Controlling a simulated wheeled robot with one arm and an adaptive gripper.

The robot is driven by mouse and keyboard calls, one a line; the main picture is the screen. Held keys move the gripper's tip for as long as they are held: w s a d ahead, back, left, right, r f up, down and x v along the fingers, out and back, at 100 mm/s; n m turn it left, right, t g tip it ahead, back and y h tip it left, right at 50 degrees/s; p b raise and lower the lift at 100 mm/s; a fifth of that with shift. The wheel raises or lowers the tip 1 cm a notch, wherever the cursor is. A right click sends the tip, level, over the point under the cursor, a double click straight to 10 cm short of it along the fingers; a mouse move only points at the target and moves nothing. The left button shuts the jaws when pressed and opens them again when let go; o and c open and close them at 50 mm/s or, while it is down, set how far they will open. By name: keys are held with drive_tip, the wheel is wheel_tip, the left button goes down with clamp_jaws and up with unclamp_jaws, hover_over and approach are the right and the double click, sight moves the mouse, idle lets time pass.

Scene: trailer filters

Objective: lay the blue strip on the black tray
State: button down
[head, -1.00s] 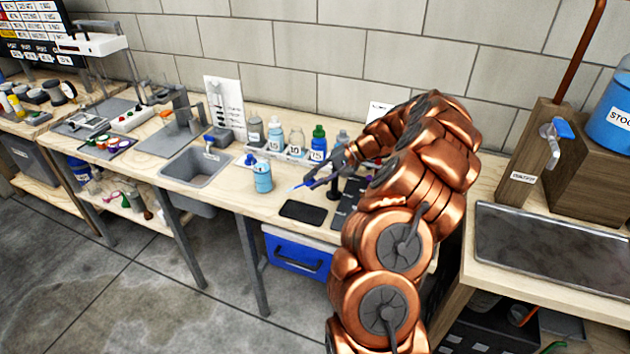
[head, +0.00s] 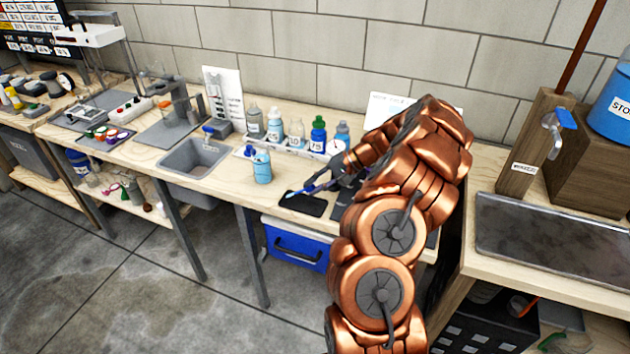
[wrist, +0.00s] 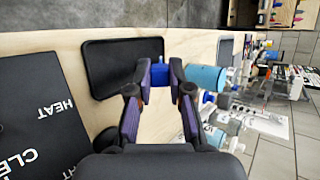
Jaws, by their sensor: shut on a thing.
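The black tray (head: 301,203) is a small flat dark slab near the front edge of the wooden bench. It shows at the upper middle of the wrist view (wrist: 105,62). My gripper (head: 325,186) is shut on the blue strip (head: 296,193), which sticks out to the left from the fingertips. In the wrist view the strip (wrist: 160,72) is a short blue piece between the fingertips, in front of the tray's right part. The strip appears above the tray; I cannot tell whether it touches it.
A blue-labelled bottle (head: 262,167) stands left of the tray, near the gripper. Several bottles (head: 297,135) stand in a white rack behind. A sink (head: 195,158) lies further left.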

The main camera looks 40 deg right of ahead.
drive_tip(key=c, duration=0.5)
unclamp_jaws()
idle(0.8)
drive_tip(key=shift+r+p, duration=0.95)
drive_tip(key=shift+r, duration=3.05)
